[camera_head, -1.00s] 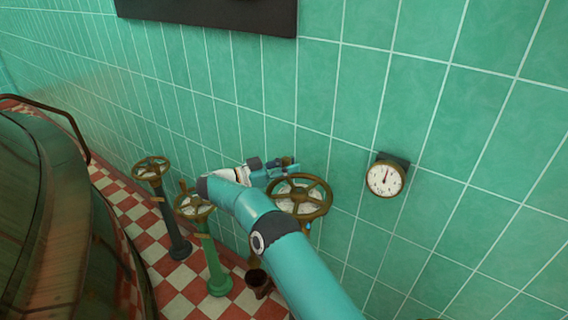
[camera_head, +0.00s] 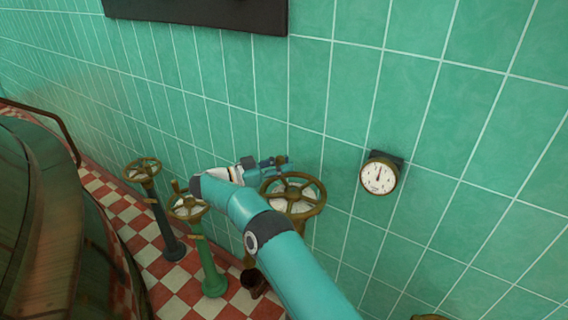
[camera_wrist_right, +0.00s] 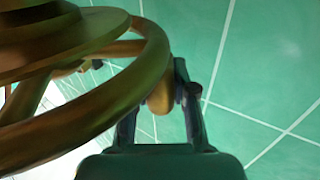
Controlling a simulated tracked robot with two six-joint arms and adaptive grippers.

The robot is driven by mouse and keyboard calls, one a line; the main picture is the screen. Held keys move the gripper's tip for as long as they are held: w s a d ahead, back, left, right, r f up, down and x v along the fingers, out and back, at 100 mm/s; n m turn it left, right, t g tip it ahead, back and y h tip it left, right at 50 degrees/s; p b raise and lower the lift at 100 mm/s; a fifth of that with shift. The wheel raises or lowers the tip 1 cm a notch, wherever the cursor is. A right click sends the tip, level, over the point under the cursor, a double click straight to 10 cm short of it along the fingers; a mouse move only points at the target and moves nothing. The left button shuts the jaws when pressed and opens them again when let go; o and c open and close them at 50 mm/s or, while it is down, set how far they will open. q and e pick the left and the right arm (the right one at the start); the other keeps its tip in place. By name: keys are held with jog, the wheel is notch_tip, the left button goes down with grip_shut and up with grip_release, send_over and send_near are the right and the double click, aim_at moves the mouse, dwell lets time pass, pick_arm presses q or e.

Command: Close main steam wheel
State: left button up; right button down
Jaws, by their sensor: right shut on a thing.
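A large brass handwheel (camera_head: 321,197) with several spokes stands in front of the tiled wall, right of the two smaller valves; a pale plate shows between its spokes. My right gripper (camera_head: 279,163) is at the far-left part of its rim, partly screened by my own arm. In the right wrist view the brass rim (camera_wrist_right: 155,50) fills the left side. The fingers of my right gripper (camera_wrist_right: 160,100) are on both sides of a brass piece of the wheel and shut on it. My left gripper is in neither view.
Two smaller handwheels, on a dark post (camera_head: 165,215) and a green post (camera_head: 208,260), stand to the left. A round white gauge (camera_head: 378,177) is on the wall to the right. A big copper vessel (camera_head: 45,220) fills the left edge.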

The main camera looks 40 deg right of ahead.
jog(key=shift+w+r+t, duration=0.2)
jog(key=shift+r+t, duration=0.1)
jog(key=shift+r, duration=0.1)
jog(key=c, duration=1.1)
grip_release()
jog(key=shift+w+f, duration=0.1)
jog(key=shift+o, duration=1)
jog(key=shift+f, duration=0.1)
jog(key=shift+f, duration=0.1)
notch_tip(320, 180, up, 10)
